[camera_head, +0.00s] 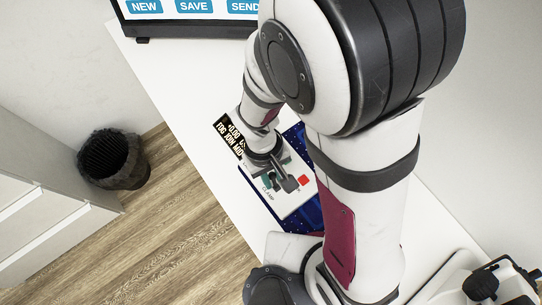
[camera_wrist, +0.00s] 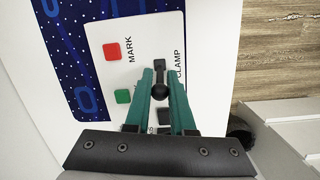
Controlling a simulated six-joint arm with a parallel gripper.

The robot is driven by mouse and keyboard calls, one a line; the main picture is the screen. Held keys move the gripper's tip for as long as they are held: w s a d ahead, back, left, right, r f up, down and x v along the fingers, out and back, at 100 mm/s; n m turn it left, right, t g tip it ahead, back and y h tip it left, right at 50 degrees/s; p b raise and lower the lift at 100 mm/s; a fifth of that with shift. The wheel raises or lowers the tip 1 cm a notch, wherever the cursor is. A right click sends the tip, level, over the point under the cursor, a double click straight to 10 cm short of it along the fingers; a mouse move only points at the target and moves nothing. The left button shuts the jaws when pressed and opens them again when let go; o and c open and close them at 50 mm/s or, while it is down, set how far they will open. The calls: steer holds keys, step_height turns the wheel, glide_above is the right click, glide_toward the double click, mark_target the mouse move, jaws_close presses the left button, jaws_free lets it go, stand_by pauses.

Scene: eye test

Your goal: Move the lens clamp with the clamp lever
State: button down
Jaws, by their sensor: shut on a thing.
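The clamp lever (camera_wrist: 159,88) is a black lever with a round knob, beside the printed word CLAMP on a white panel (camera_wrist: 110,25). My gripper (camera_wrist: 160,73) has two green fingers, shut on the lever from both sides in the wrist view. The knob sits between the fingers. In the head view the white panel (camera_head: 293,212) lies on the table under my arm. There my gripper end is small and partly hidden, and I cannot make out the lever clearly. The lens clamp itself cannot be told apart in either view.
A red MARK button (camera_wrist: 111,51) and a green button (camera_wrist: 122,96) are near the lever. A dark blue patterned mat (camera_wrist: 75,50) lies beside the panel. A screen (camera_head: 190,18) stands at the table's far end. A black bin (camera_head: 112,158) stands on the floor.

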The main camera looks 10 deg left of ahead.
steer(key=c, duration=1.1)
jaws_free()
steer(key=shift+r, duration=0.1)
steer(key=r, duration=0.5)
steer(key=w+a+r, duration=0.1)
steer(key=r, duration=0.9)
steer(key=shift+w+a+r, duration=0.15)
steer(key=shift+a+r, duration=0.1)
steer(key=shift+a, duration=0.15)
steer(key=shift+o, duration=1.5)
steer(key=w+a+g, duration=0.1)
steer(key=w+a+f+g+h, duration=0.1)
steer(key=w, duration=0.1)
steer(key=shift+f, duration=0.15)
steer(key=x, duration=1.5)
steer(key=shift+s+d+f, duration=0.15)
steer(key=shift+d+f, duration=0.05)
steer(key=shift+d, duration=0.1)
